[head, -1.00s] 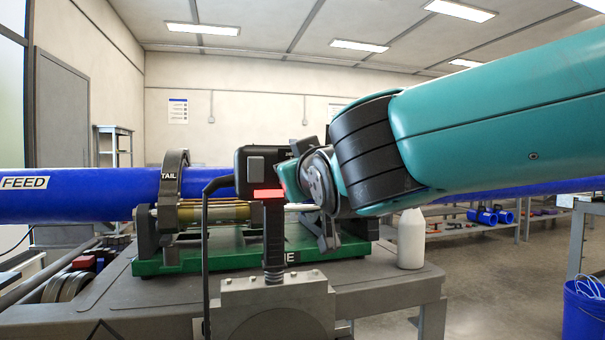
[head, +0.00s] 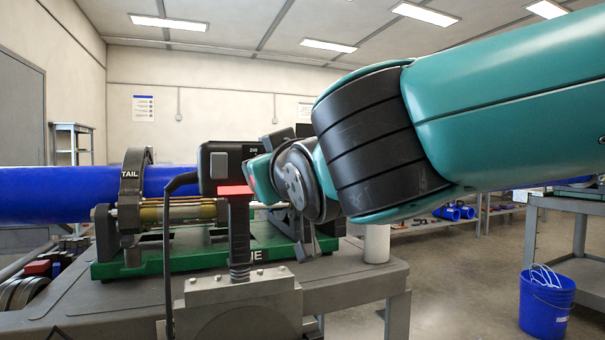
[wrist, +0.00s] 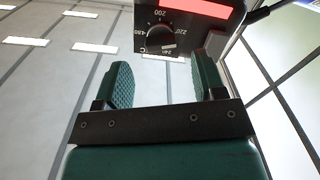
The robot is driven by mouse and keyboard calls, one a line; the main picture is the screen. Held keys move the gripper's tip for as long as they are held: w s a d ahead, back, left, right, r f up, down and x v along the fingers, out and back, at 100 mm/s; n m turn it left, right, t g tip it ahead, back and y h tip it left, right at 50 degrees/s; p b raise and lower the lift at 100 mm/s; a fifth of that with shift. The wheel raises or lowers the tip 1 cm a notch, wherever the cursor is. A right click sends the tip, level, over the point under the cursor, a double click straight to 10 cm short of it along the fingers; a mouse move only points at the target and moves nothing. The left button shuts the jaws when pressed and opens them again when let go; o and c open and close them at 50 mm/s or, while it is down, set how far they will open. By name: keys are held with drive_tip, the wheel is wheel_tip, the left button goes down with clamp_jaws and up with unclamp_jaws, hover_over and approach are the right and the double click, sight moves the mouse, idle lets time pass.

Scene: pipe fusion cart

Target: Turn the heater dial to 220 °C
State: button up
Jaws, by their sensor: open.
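The heater's black control box (head: 220,165) stands on its handle, with a red strip (head: 236,190) below it, left of my wrist. The dial itself is not visible in the head view. My gripper (wrist: 163,68) is open, one finger on each side of the dial's line. The fingertips look short of the dial, with nothing between them. In the head view my wrist hides most of the gripper.
A blue pipe (head: 60,194) runs through the TAIL clamp (head: 131,200) on the green fusion machine (head: 150,262). A grey cart top (head: 60,318) carries it. A white bottle (head: 376,244) stands at the cart's right edge. A blue bucket (head: 547,300) is on the floor.

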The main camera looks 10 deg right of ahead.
drive_tip(key=v, duration=1.2)
drive_tip(key=shift+s+b, duration=0.2)
drive_tip(key=shift+b, duration=0.2)
drive_tip(key=shift+d, duration=0.15)
drive_tip(key=d+f+g+h, duration=0.1)
drive_tip(key=d+f+g, duration=0.3)
drive_tip(key=f, duration=0.5)
drive_tip(key=d+f+g+h, duration=0.15)
drive_tip(key=f+g, duration=0.35)
drive_tip(key=f, duration=0.5)
drive_tip(key=s+d+f+g+y, duration=0.2)
drive_tip(key=s+d+f+g, duration=0.3)
drive_tip(key=s+f+g, duration=0.45)
wheel_tip(320, 180, up, 25)
drive_tip(key=s+t+p, duration=0.1)
drive_tip(key=s+p, duration=0.1)
drive_tip(key=p, duration=2.1)
drive_tip(key=shift+s+r, duration=0.2)
drive_tip(key=shift+s, duration=0.1)
